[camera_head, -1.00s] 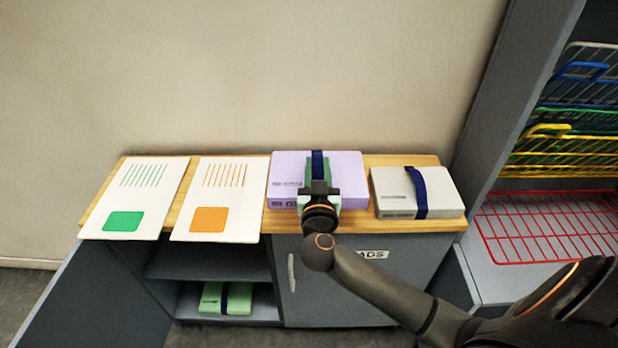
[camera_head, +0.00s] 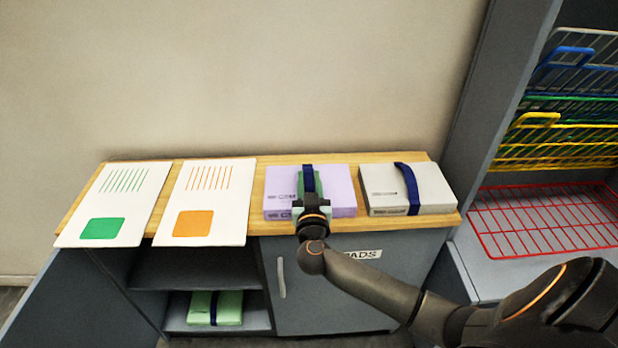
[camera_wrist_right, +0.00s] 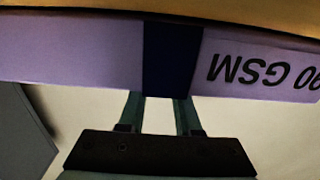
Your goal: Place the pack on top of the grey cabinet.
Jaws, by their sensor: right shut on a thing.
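The lilac pack (camera_head: 337,190) with a dark blue band is at the top of the grey cabinet (camera_head: 345,295), over its wooden top (camera_head: 258,212). It lies flat, and its underside looks on or very close to the wood. My right gripper (camera_head: 309,200) is shut on it at the band, from the front side. In the right wrist view, the fingers (camera_wrist_right: 160,112) meet the lilac side (camera_wrist_right: 75,50) at the blue band, with the wood right beside the pack's lower edge. My left gripper is out of view.
A pale grey pack (camera_head: 385,190) with a blue band sits close on the right. Cards with an orange patch (camera_head: 215,195) and a green patch (camera_head: 125,195) lie left. A green pack (camera_head: 229,308) is on the lower shelf. A rack with a red wire tray (camera_head: 545,220) stands right.

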